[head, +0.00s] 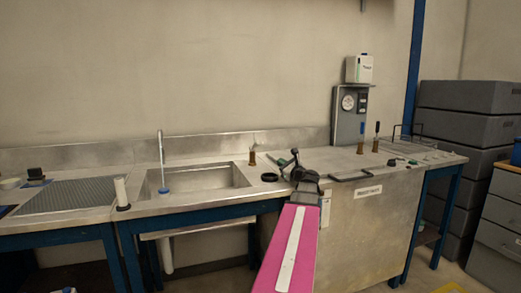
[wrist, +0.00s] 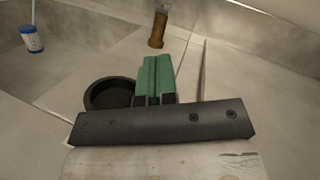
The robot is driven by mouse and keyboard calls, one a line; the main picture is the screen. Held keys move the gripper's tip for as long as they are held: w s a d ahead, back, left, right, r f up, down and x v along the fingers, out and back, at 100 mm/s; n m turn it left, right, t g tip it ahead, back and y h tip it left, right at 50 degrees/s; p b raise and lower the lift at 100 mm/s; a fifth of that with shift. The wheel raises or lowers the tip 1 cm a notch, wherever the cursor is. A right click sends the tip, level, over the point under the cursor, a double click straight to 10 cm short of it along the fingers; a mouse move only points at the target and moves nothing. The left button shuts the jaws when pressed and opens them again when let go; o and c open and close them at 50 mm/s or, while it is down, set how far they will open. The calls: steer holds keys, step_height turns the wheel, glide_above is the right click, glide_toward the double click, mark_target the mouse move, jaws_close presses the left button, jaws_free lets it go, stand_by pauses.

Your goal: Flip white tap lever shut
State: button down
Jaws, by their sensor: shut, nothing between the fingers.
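A brass tap (head: 252,158) with a small white lever (head: 253,141) stands on the steel bench right of the sink. The lever seems to stick up from the brass body, but it is too small for me to tell its exact angle. In the wrist view a brass tap body (wrist: 158,28) shows beyond my fingertips, with its top cut off by the frame edge. My gripper (head: 287,161) has green fingers and is to the right of the white-lever tap, apart from it. In the wrist view the fingers (wrist: 157,72) are shut together and empty.
A black ring-shaped dish (wrist: 108,93) lies left of my fingers. The sink (head: 205,180) with its upright spout (head: 161,158) is further left. Two more brass taps, one blue-levered (head: 361,140) and one dark-levered (head: 376,140), stand right, near a grey meter panel (head: 349,118).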

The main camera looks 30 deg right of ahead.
glide_toward(255, 146)
steer(key=w+d, duration=0.1)
steer(key=w+d+f, duration=0.1)
steer(key=w, duration=0.1)
steer(key=shift+f, duration=0.2)
steer(key=shift+w+a+r, duration=0.35)
steer(key=shift+w+r, duration=0.1)
steer(key=shift+r, duration=0.3)
steer(key=shift+w+a+r, duration=0.35)
steer(key=shift+w+r, duration=0.1)
steer(key=shift+r, duration=0.3)
